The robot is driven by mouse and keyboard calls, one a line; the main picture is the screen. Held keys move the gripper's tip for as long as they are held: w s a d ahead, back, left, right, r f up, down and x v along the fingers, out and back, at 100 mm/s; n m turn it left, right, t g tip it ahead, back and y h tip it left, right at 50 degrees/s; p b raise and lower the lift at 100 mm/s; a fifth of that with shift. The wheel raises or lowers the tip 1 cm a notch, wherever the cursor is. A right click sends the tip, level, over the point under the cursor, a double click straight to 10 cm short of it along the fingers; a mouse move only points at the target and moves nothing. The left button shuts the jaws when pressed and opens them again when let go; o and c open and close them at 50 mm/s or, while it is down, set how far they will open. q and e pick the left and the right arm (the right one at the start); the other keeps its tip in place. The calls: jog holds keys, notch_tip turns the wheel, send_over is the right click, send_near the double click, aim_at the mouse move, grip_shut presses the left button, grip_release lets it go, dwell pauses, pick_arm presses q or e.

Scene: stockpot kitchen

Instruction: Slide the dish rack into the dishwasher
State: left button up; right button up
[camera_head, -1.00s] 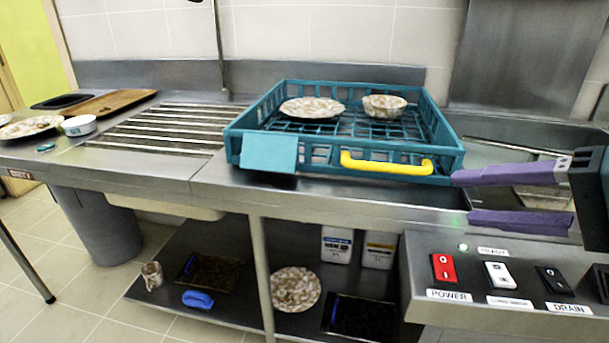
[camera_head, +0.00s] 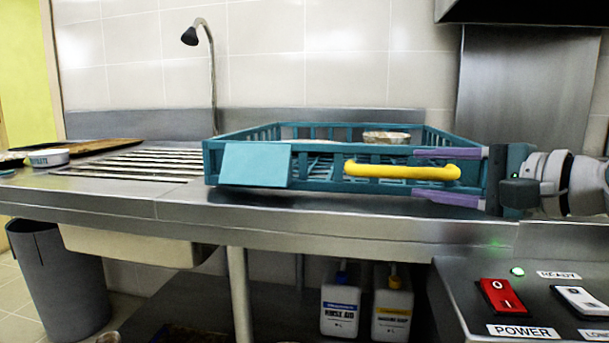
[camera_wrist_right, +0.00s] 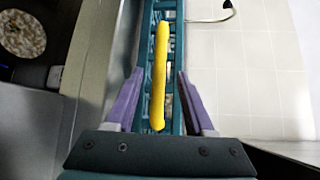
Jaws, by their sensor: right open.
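The teal dish rack (camera_head: 318,184) stands on the steel counter. It has a yellow handle (camera_head: 395,172) and a pale blue plate on its front. A bowl (camera_head: 386,137) shows inside; the dish beside it is mostly hidden by the rim. My right gripper (camera_head: 413,174) is open at the right part of the handle, with purple fingers above and below it. In the right wrist view, the handle (camera_wrist_right: 159,75) lies between the open fingers (camera_wrist_right: 160,73), with gaps on both sides. My left gripper is not in view. I cannot clearly make out the dishwasher opening.
A control panel (camera_head: 520,300) with a red power switch and a green light is at the lower right. A dark-edged hood (camera_head: 530,12) hangs at the upper right. A slatted drainboard (camera_head: 135,163) lies left of the rack. A tap (camera_head: 212,80) rises behind.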

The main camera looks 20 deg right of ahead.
aim_at(409, 173)
jog(key=shift+b+x, duration=0.55)
jog(key=shift+x, duration=2.1)
grip_shut()
